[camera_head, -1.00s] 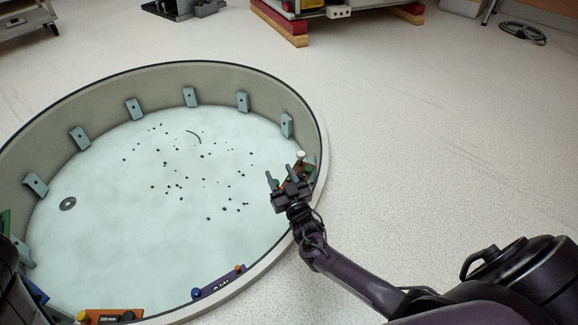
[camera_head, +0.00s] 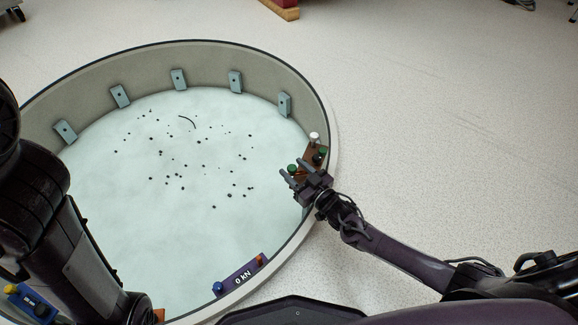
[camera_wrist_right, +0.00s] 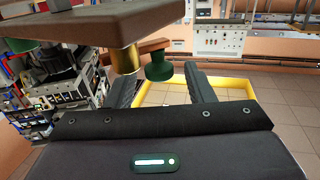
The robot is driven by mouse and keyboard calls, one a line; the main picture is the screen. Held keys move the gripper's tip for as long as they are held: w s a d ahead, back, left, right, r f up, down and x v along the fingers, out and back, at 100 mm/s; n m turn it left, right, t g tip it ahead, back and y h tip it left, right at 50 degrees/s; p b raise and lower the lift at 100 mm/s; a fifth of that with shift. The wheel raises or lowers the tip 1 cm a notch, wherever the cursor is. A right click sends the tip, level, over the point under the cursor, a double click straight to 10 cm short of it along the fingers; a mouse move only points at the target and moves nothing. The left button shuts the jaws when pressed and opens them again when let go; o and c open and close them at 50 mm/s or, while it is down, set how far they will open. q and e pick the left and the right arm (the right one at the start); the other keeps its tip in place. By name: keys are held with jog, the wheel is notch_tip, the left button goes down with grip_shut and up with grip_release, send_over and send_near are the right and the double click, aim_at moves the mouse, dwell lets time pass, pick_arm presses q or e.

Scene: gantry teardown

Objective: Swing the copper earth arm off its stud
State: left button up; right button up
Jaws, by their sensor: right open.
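A brown board (camera_head: 315,152) with a white knob (camera_head: 314,137) and green knobs sits at the right inner wall of the round pit. In the right wrist view, a copper-brown arm (camera_wrist_right: 147,47) shows beside a brass stud (camera_wrist_right: 126,60), with a green knob (camera_wrist_right: 158,68) at the arm's end. Whether the arm still sits on a stud I cannot tell. My right gripper (camera_head: 296,167) is open at the board. In its wrist view the green knob lies between the lines of the two fingers; contact is unclear. My left arm stands at the left; its gripper is out of view.
The round rim (camera_head: 333,130) surrounds a pale floor with scattered dark bits. Grey brackets (camera_head: 179,79) line the far wall. A purple panel reading 0 kN (camera_head: 240,276) sits at the near rim, and a blue block (camera_head: 36,306) at lower left. The floor right of the rim is clear.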

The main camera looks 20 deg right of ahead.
jog(key=b+x, duration=0.1)
jog(key=x, duration=0.1)
jog(key=shift+w+a+f, duration=0.1)
jog(key=shift+w+f, duration=0.05)
jog(key=shift+w, duration=0.1)
jog(key=shift+w+a, duration=0.15)
jog(key=shift+w, duration=0.25)
jog(key=shift+c, duration=0.2)
jog(key=c, duration=0.9)
jog(key=shift+c, duration=0.2)
